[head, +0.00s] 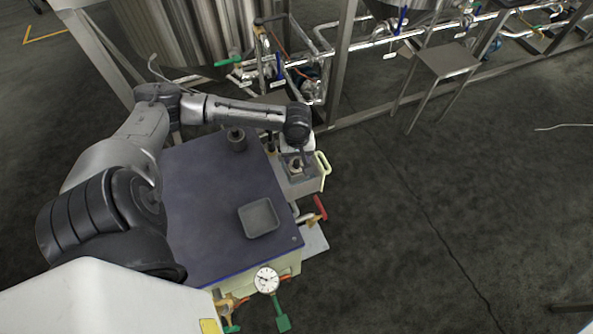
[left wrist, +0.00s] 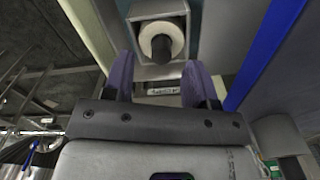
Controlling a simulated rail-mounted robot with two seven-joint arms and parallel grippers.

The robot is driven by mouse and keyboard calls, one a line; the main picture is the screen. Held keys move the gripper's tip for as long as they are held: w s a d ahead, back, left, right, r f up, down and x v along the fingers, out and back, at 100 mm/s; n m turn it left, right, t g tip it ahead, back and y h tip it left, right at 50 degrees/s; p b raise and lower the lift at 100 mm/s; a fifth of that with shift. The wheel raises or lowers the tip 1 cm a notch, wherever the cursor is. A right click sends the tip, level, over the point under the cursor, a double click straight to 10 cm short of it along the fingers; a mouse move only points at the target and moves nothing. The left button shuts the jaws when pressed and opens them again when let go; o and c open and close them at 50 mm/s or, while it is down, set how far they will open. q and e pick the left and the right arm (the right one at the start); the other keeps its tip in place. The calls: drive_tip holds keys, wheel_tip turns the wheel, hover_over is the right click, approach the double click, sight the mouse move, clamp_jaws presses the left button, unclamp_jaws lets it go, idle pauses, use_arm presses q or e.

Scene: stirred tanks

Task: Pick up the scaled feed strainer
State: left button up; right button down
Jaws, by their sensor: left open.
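A part with a pale round rim and a dark knob (left wrist: 161,47) stands in a grey square holder in the left wrist view. It looks like the strainer, but I cannot see any scale on it. In the head view its dark top (head: 297,164) shows inside the grey holder at the cart's right side. My left gripper (left wrist: 160,78) is open, with its two purple fingers apart and nothing between them. In the head view the left gripper (head: 298,147) points down just above the holder, partly hidden by my wrist. My right gripper is not in view.
The cart's dark blue top (head: 200,205) carries an empty grey tray (head: 259,218) and a dark cylindrical piece (head: 236,140). A red-handled valve (head: 320,207) and a dial gauge (head: 267,279) stick out from the cart. Pipes and a steel tank (head: 180,35) stand behind.

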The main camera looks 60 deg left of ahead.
sight(296, 161)
use_arm(q)
wheel_tip(296, 161, down, 4)
drive_tip(key=shift+s+r+b, duration=0.1)
drive_tip(key=shift+r+b, duration=0.15)
drive_tip(key=shift+b, duration=0.75)
clamp_jaws()
